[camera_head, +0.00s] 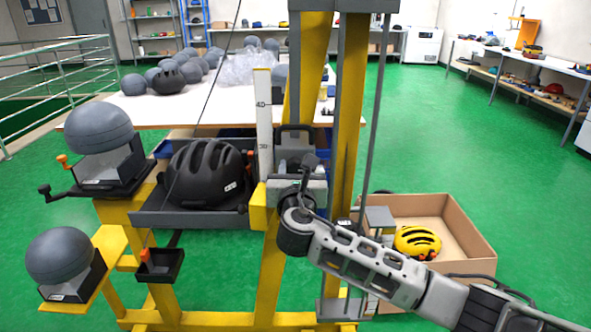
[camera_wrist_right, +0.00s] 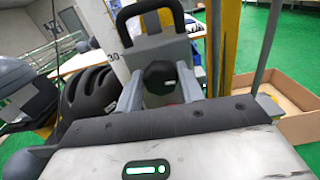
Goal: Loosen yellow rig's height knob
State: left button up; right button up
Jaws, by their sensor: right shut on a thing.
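The yellow rig (camera_head: 309,70) stands in the middle of the head view, with a white height scale (camera_head: 264,120) on its upright. Its grey carriage with a black handle (camera_head: 295,129) sits near the 30 mark. In the right wrist view the dark height knob (camera_wrist_right: 160,77) is on the carriage front, below the black handle (camera_wrist_right: 150,14). My right gripper (camera_wrist_right: 160,90) has a finger on each side of the knob and is shut on it. In the head view my right gripper (camera_head: 298,192) is at the carriage and mostly hides the knob. My left gripper is out of view.
A black helmet (camera_head: 208,172) lies in a grey tray left of the carriage. Grey headforms (camera_head: 100,128) stand on holders at the left. A cardboard box (camera_head: 462,238) with a yellow helmet (camera_head: 417,242) is at the right. Green floor is clear beyond it.

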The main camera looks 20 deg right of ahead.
jog(key=m, duration=0.4)
jog(key=shift+f, duration=0.1)
jog(key=m+b, duration=0.1)
jog(key=m, duration=0.3)
jog(key=shift+s+d+m, duration=0.1)
jog(key=shift+m, duration=0.3)
jog(key=m+b, duration=0.1)
jog(key=m, duration=0.2)
jog(key=shift+f+m, duration=0.15)
jog(key=shift+m, duration=0.25)
jog(key=shift+m+b, duration=0.4)
jog(key=shift+m, duration=0.8)
jog(key=shift+m+b, duration=0.3)
jog(key=shift+m, duration=0.6)
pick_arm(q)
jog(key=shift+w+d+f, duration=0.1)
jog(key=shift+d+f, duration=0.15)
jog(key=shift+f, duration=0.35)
pick_arm(e)
jog(key=shift+m, duration=0.3)
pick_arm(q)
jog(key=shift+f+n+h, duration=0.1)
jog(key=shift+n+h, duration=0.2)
